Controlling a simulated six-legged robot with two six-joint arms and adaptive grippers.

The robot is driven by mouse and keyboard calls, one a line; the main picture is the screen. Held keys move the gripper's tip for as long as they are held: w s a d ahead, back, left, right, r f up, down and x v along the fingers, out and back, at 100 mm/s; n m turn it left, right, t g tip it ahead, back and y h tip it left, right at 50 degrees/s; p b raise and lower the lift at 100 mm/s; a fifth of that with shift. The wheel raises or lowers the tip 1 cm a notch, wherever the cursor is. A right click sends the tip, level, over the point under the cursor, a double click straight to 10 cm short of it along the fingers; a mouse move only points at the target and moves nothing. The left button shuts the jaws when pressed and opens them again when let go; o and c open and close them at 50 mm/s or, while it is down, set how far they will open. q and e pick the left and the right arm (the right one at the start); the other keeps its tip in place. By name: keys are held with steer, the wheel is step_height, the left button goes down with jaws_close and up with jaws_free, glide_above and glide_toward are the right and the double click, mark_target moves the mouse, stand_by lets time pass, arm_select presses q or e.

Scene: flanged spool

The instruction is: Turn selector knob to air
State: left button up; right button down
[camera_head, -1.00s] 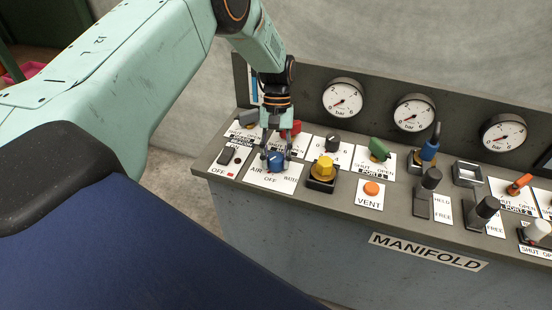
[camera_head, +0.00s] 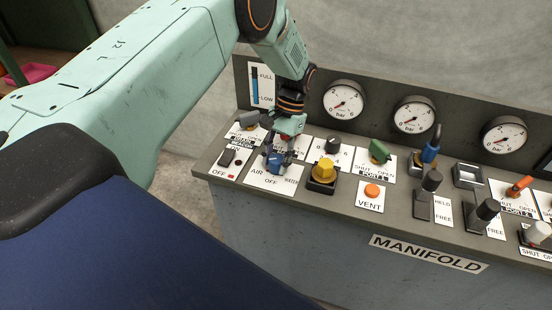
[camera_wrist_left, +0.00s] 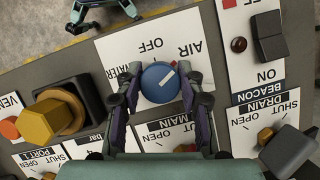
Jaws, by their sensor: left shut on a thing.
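The selector knob (camera_head: 273,163) is round and blue, with a white pointer line, on a white plate (camera_wrist_left: 205,66) marked AIR, OFF and WATER. In the left wrist view the knob (camera_wrist_left: 157,90) sits between the fingers of my left gripper (camera_wrist_left: 161,82), one on each side. Its white line slants to the upper right, toward the AIR side of the plate. In the head view my left gripper (camera_head: 278,158) reaches down onto the knob and partly hides it. It is shut on the knob. My right gripper is in neither view.
A yellow knob (camera_head: 323,169) stands close to the right of the blue knob. A black beacon switch (camera_head: 227,158) is to the left, and a grey drain handle (camera_head: 248,118) behind it. The orange vent button (camera_head: 372,190) and a green handle (camera_head: 379,150) are farther right.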

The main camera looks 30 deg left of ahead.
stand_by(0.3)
arm_select(q)
steer(key=o, duration=1.2)
steer(key=shift+w, duration=0.1)
steer(key=shift+c, duration=0.2)
steer(key=shift+r, duration=0.1)
steer(key=v, duration=1.1)
steer(key=shift+w+r, duration=0.2)
steer(key=shift+r, duration=0.15)
